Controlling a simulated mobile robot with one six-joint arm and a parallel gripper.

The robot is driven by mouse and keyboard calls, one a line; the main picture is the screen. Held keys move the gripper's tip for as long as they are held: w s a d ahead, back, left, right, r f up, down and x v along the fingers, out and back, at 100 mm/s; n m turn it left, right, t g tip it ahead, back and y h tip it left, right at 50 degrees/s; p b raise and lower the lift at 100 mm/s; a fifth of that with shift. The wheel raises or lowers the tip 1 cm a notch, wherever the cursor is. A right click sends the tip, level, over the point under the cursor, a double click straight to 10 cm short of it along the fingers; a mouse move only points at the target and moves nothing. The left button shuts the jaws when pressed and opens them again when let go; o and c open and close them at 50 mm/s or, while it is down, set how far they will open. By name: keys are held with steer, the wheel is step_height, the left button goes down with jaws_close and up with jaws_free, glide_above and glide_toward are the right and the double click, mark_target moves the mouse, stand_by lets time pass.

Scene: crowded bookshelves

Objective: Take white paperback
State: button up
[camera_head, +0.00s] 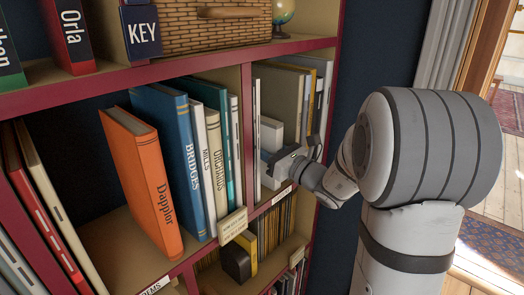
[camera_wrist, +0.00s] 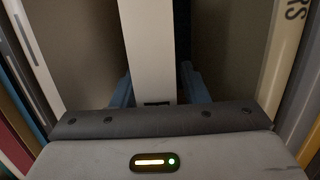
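In the wrist view a white paperback (camera_wrist: 148,45) stands upright with its spine toward me, between the two blue fingers of my gripper (camera_wrist: 158,88). The left finger is close against the book's left side. A narrow dark gap shows between the book and the right finger, so the gripper looks open around it. In the head view my gripper (camera_head: 276,156) reaches into the right compartment of the middle shelf, at a white block-like book (camera_head: 271,133). The fingertips are mostly hidden there, and I cannot tell contact.
Grey and white books stand behind and beside the gripper. The red divider (camera_head: 247,130) is on its left, with orange (camera_head: 145,180), blue (camera_head: 172,150) and teal books beyond. The red shelf side (camera_head: 325,105) is on the right.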

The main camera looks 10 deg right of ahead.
jaws_close()
steer(key=shift+r, duration=0.15)
stand_by(0.4)
